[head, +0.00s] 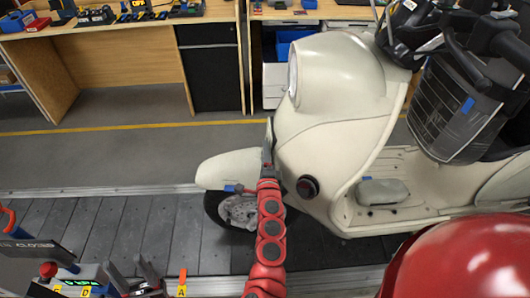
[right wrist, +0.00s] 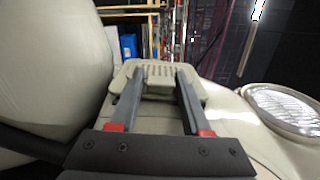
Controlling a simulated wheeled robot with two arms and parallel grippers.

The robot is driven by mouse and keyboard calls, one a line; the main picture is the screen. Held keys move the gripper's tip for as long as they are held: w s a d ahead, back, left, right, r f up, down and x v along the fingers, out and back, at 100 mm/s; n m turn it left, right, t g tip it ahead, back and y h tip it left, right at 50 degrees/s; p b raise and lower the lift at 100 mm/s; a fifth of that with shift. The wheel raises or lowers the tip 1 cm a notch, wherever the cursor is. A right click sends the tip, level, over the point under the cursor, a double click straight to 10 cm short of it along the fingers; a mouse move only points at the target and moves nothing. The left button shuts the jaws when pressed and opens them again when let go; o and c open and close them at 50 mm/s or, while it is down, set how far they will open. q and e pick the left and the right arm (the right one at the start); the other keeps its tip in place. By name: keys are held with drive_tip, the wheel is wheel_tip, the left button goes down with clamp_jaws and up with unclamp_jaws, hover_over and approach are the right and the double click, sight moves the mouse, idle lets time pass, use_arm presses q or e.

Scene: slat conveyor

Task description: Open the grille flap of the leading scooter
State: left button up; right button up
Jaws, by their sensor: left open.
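The cream scooter (head: 330,140) stands on the slat conveyor with its front to the left. In the right wrist view its slotted cream grille flap (right wrist: 160,71) lies at my right gripper (right wrist: 161,76), with the round headlight (right wrist: 288,108) to the right. The two fingers are apart, over the flap, with cream surface between them. I cannot tell whether they grip it. In the head view my right gripper (head: 268,150) is at the scooter's front edge, seen edge-on, and the flap is not made out. My left gripper (head: 132,272) is open and empty at the lower left.
The slat conveyor (head: 130,228) is bare left of the front wheel (head: 235,210). A panel with lettered tags (head: 85,290) stands at the lower left. A dark basket (head: 460,110) is at the upper right. Workbenches (head: 120,65) stand behind the yellow floor line.

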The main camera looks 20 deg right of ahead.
clamp_jaws()
idle(1.1)
